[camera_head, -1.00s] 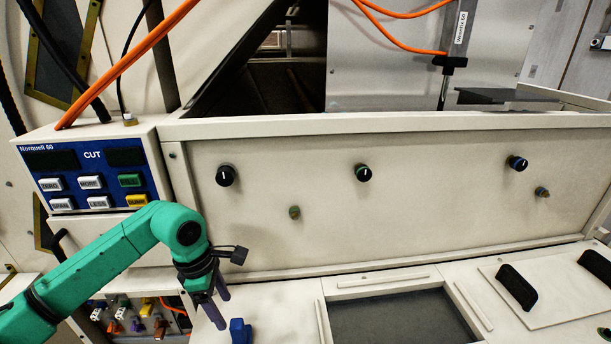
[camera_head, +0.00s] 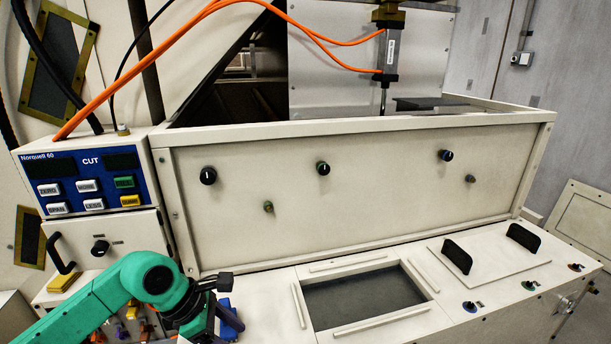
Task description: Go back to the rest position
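My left arm, green, comes in from the lower left in the head view. Its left gripper (camera_head: 224,322) is low over the pale work surface, left of the dark recessed window. My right gripper is out of view.
A control box (camera_head: 84,174) with buttons stands at the left, above a black-handled panel. A long panel with knobs (camera_head: 350,190) runs behind. The dark window (camera_head: 365,297) and a plate with two black handles (camera_head: 490,255) lie right of the gripper.

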